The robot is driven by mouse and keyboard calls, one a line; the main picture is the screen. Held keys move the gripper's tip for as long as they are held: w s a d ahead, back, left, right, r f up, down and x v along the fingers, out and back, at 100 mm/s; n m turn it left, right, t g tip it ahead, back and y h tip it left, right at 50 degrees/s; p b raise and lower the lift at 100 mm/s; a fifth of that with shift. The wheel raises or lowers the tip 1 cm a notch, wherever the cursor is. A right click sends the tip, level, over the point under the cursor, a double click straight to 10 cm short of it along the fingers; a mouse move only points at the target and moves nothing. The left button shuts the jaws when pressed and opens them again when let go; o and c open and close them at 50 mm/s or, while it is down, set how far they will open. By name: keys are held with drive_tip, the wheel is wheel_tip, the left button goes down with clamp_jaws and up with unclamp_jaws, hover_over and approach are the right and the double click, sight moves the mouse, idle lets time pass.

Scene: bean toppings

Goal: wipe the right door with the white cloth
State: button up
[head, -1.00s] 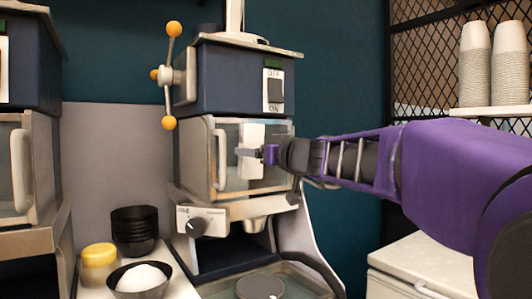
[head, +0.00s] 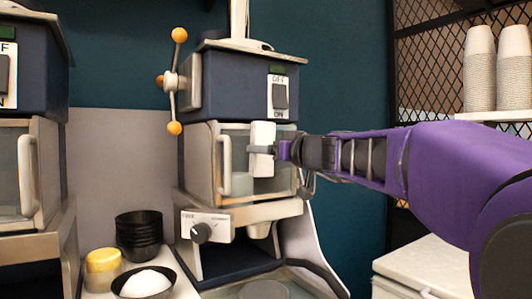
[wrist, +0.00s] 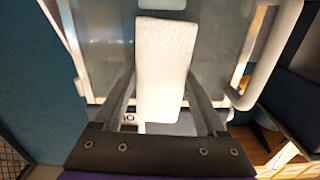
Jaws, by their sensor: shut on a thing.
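My gripper (head: 272,150) is shut on the white cloth (head: 263,135), a pale block-like pad. In the wrist view the cloth (wrist: 163,60) sits between the two dark fingers (wrist: 163,112). The right door (head: 236,180) is the glass front of the right machine, with a vertical white handle (head: 224,165) on its left side. The cloth is in front of the upper middle of the door, right of the handle. In the wrist view the door's glass (wrist: 215,55) lies behind the cloth; I cannot tell whether they touch.
The right machine has a switch (head: 280,95) above the door and a knob (head: 201,232) below it. A similar machine with its own door (head: 10,170) stands at the left. Black bowls (head: 139,232), a yellow container (head: 103,268) and a bowl of white stuff (head: 145,284) stand lower left.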

drive_tip(key=w+d, duration=0.4)
drive_tip(key=d, duration=0.2)
drive_tip(key=shift+w+d, duration=0.25)
idle(0.6)
drive_tip(key=shift+v, duration=2.95)
drive_tip(key=v, duration=0.3)
